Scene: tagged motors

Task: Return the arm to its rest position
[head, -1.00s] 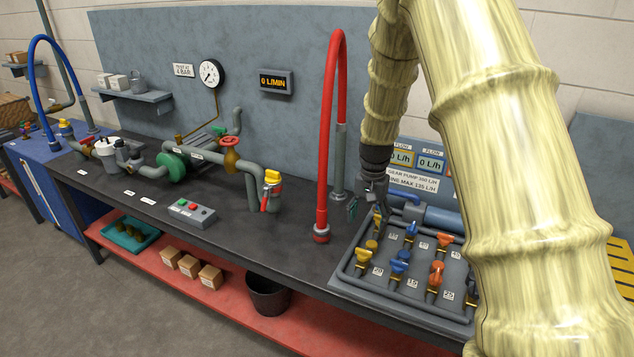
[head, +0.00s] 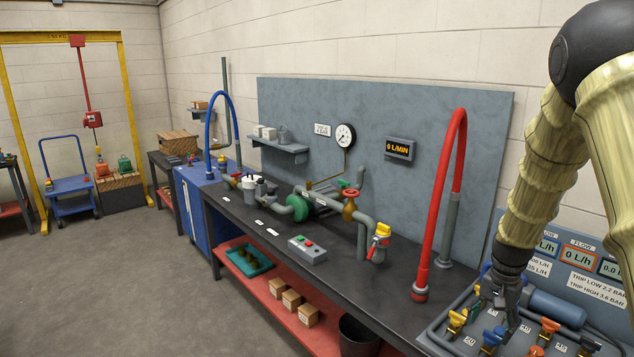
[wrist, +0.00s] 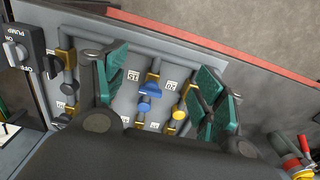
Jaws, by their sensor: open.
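My gripper (head: 506,294) is at the right in the head view, pointing down over the valve panel (head: 440,331). In the wrist view my gripper (wrist: 165,95) shows its two green-padded fingers spread wide, with nothing between them. Beyond the fingers are a blue valve handle (wrist: 150,88) and a yellow valve handle (wrist: 179,113) on the panel. In the head view a yellow handle (head: 457,321) and a blue handle (head: 492,340) lie just below the gripper. My arm comes down from the upper right and hides part of the wall behind it.
A red hose (head: 436,190) arches up just left of my gripper. A grey backboard (head: 320,110) stands behind the dark bench (head: 330,268). A control box (head: 307,250) and pipework (head: 360,215) stand further left. The floor (head: 150,290) in front is clear.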

